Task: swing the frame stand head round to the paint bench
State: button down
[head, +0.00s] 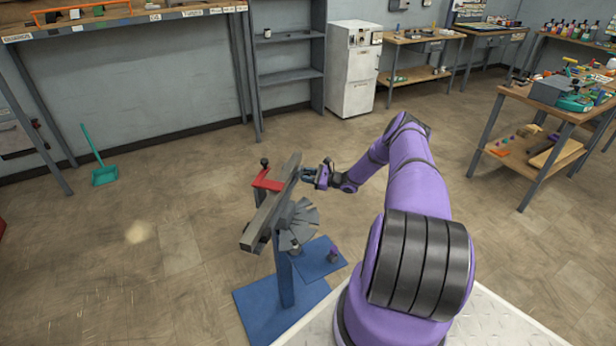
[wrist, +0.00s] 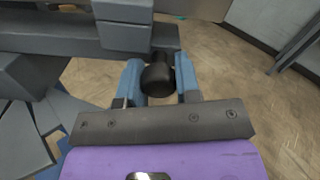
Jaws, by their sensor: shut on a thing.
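The frame stand has a blue post (head: 285,280) on blue floor plates, with a long grey beam as its head (head: 268,222). The beam lies slanted, its far end up and to the right in the head view. A red clamp piece (head: 266,180) and a fan of grey plates (head: 298,226) sit at the head. My gripper (head: 309,175) is at the far end of the head, on its right side. In the wrist view its blue fingers are shut on a black knob (wrist: 157,80) that joins the grey head (wrist: 122,36). I cannot tell which bench is the paint bench.
A bench with several coloured bottles (head: 574,31) stands at the back right. A nearer workbench (head: 520,93) stands at the right. A white cabinet (head: 352,80) and grey shelves (head: 289,75) line the back wall. A green dustpan (head: 104,176) lies at left. Floor around the stand is mostly clear.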

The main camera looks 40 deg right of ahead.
jog(key=shift+w, duration=0.15)
jog(key=c, duration=0.8)
grip_release()
jog(key=v, duration=1)
jog(key=shift+s+d, duration=0.2)
jog(key=shift+s, duration=0.1)
